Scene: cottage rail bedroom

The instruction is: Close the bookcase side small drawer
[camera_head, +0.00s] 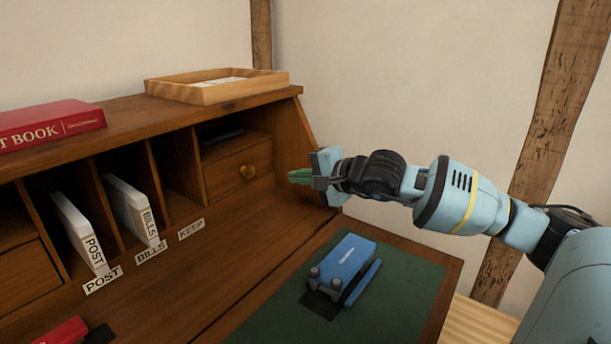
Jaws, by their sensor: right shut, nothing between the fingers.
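A small wooden drawer (222,177) with a round brass knob sits in the desk's right cubby section, under a shelf slot. Its front looks about flush with the cubby frame. Another small drawer (22,277) shows partly at the left edge; how far it stands open is hard to tell. I cannot tell which one is on the bookcase side. My right gripper (297,177) is shut and empty, to the right of the knobbed drawer and apart from it, by the desk's side panel. My left gripper is not in view.
Cubbies hold white envelopes (84,235) labelled POST and BILLS. A blue device (347,264) lies on the green writing mat (414,265). A wooden tray (215,94) and red book (48,121) sit on top. A red object (62,331) lies front left.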

